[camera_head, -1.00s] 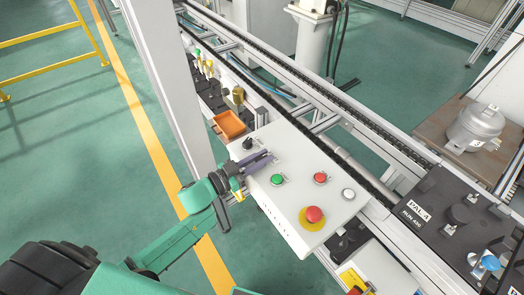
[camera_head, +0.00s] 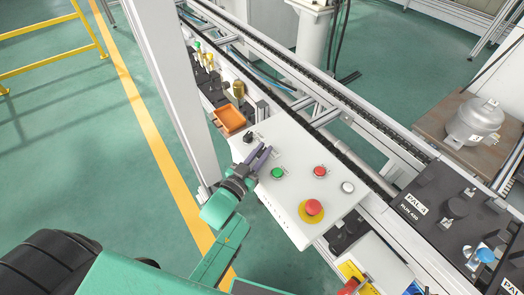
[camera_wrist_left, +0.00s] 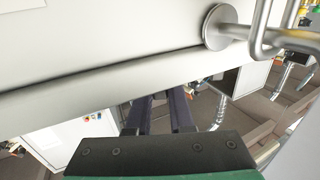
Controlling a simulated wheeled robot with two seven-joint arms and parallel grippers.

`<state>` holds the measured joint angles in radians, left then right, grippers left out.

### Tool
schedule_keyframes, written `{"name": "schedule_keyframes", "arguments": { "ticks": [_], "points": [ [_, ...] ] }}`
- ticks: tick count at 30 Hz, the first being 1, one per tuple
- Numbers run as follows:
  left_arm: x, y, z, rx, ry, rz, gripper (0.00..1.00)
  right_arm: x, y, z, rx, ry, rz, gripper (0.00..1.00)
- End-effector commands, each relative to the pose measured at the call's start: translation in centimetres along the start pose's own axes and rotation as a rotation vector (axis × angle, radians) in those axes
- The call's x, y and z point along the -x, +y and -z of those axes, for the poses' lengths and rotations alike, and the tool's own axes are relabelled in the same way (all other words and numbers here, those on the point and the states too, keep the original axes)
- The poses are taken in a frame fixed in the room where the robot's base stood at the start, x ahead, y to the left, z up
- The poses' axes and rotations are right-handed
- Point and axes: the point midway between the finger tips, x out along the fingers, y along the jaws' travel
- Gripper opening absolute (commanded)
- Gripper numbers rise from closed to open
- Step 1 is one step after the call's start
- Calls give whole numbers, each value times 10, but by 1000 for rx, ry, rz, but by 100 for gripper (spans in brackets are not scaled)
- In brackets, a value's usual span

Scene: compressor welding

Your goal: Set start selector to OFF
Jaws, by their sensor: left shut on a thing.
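The sloping white control panel (camera_head: 300,190) carries a black selector knob (camera_head: 248,137) at its upper left, apart from the fingers. It also has a green button (camera_head: 277,173), a red button (camera_head: 320,171), a white button (camera_head: 348,187) and a red emergency stop (camera_head: 313,207) on a yellow disc. My left gripper (camera_head: 266,151) lies low over the panel between the black knob and the green button. Its dark fingers are shut on a small part that they hide, apparently the start selector; its setting cannot be read. The fingers also show in the left wrist view (camera_wrist_left: 160,115). My right gripper is out of view.
An orange bin (camera_head: 229,120) sits beyond the panel's upper left. A white post (camera_head: 178,100) stands left of the panel. A conveyor rail (camera_head: 345,130) runs behind it. A black pallet (camera_head: 450,215) is at the right.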

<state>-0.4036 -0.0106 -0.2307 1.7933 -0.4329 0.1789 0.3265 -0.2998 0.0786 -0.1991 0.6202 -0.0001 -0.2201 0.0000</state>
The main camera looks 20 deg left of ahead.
Motion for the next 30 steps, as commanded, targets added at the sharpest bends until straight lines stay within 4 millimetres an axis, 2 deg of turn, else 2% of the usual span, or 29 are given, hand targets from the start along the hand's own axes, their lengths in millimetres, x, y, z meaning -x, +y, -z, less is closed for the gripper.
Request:
{"name": "schedule_keyframes", "arguments": {
  "ticks": [4,5,6,7,16,20,23,30],
  "points": [
    [1,0,-2,1,-6,1,0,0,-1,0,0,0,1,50],
    [1,0,-2,1,-6,0,28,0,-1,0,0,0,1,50],
    [1,0,-2,1,-6,0,43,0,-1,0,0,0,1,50],
    [1,0,-2,1,-5,0,50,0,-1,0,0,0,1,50],
    [1,0,-1,1,-2,-1,50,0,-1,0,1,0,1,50],
    [10,0,-2,0,-3,0,50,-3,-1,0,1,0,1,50],
    [26,0,-4,1,-5,0,50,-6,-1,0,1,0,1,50],
    [82,0,-5,2,-7,0,50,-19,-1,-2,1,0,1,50]
  ]
}}
